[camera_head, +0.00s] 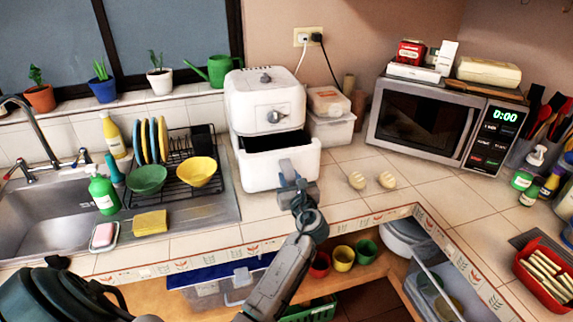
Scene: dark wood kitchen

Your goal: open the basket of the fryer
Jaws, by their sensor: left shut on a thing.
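The white air fryer (264,102) stands on the tiled counter near the back wall. Its basket (259,171) is pulled partly out toward me, with a dark gap showing between it and the body. My left gripper (289,178) is at the front of the basket and shut on its handle. The handle is mostly hidden by the gripper. My right gripper is not in view.
A dish rack (183,187) with bowls and plates stands left of the fryer, beside the sink (45,205). Two small round pale items (357,181) lie to the right on otherwise clear counter. The microwave (422,120) stands farther right. White boxes (331,127) sit close beside the fryer.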

